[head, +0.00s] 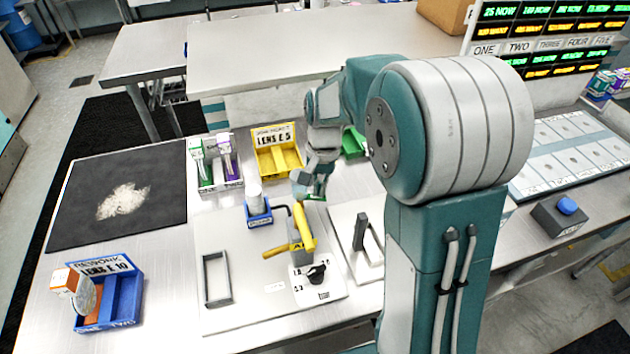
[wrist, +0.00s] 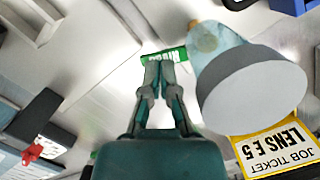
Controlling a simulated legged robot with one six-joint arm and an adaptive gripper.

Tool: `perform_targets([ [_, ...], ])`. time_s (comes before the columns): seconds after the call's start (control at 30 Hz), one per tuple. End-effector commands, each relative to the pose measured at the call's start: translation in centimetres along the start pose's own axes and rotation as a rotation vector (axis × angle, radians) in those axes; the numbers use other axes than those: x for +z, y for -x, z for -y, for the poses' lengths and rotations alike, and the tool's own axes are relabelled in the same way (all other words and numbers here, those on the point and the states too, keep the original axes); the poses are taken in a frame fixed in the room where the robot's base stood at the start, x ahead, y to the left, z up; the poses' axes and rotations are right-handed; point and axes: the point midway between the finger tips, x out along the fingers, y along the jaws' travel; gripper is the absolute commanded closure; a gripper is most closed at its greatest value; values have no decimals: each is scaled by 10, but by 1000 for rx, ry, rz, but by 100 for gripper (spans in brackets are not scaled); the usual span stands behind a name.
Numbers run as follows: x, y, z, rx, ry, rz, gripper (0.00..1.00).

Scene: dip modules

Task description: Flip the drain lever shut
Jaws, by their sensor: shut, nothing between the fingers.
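A yellow fixture (head: 302,228) stands upright on the bench, with a yellow handle (head: 275,251) sticking out to the left at its foot. A black knob (head: 316,272) sits on a white plate just in front of it. I cannot tell for certain which of these is the drain lever. My gripper (head: 308,197) is just behind the yellow fixture, above the bench. In the wrist view my gripper (wrist: 160,66) is shut and empty, its tips close to a green lettered piece (wrist: 163,54); contact cannot be told. No lever can be made out in the wrist view.
A blue holder (head: 258,217) with a pale bottle stands left of my gripper. A yellow ticket bin (head: 276,160) stands behind. A grey frame (head: 217,280) lies left and a black handle (head: 362,232) right. A blue rework bin (head: 122,302) is front left.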

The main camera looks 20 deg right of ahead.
Motion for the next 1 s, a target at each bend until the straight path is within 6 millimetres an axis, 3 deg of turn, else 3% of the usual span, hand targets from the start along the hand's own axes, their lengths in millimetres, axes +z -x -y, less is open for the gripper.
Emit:
perform_targets([
  [1.0,7,-1,-5,-27,-170,1,100],
])
